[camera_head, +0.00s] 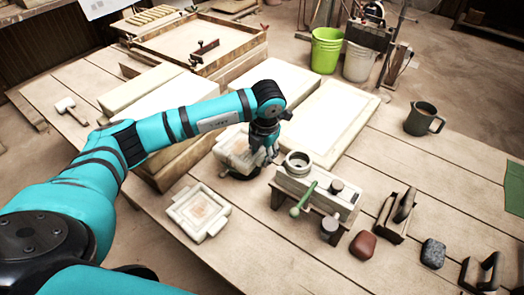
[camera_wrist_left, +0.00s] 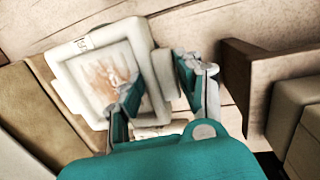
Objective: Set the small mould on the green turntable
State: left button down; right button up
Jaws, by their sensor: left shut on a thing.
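My left gripper (camera_head: 268,152) is shut on the right-hand wall of a pale square mould (camera_head: 233,150), with brown marks on its inner face. In the left wrist view one finger of the gripper (camera_wrist_left: 158,88) lies over the inside of the mould (camera_wrist_left: 90,75) and the other is outside its wall. A dark shape shows under the mould in the head view; I cannot tell whether it is the green turntable or shadow. A second pale mould (camera_head: 198,211) lies on the table nearer to me. My right gripper is not in view.
Pale slabs (camera_head: 325,118) lie behind. A dark mug (camera_head: 422,119), a red-brown block (camera_head: 363,245) and a grey stone (camera_head: 433,253) stand farther right.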

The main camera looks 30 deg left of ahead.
pick_arm(q)
jog(key=shift+f, duration=0.1)
jog(key=c, duration=0.9)
grip_release()
jog(key=shift+o, duration=0.2)
jog(key=shift+r, duration=0.5)
notch_tip(320, 180, up, 11)
jog(key=s+d+b, duration=0.1)
jog(key=shift+s+d+r, duration=0.15)
jog(key=shift+s+d, duration=0.1)
jog(key=shift+d, duration=0.05)
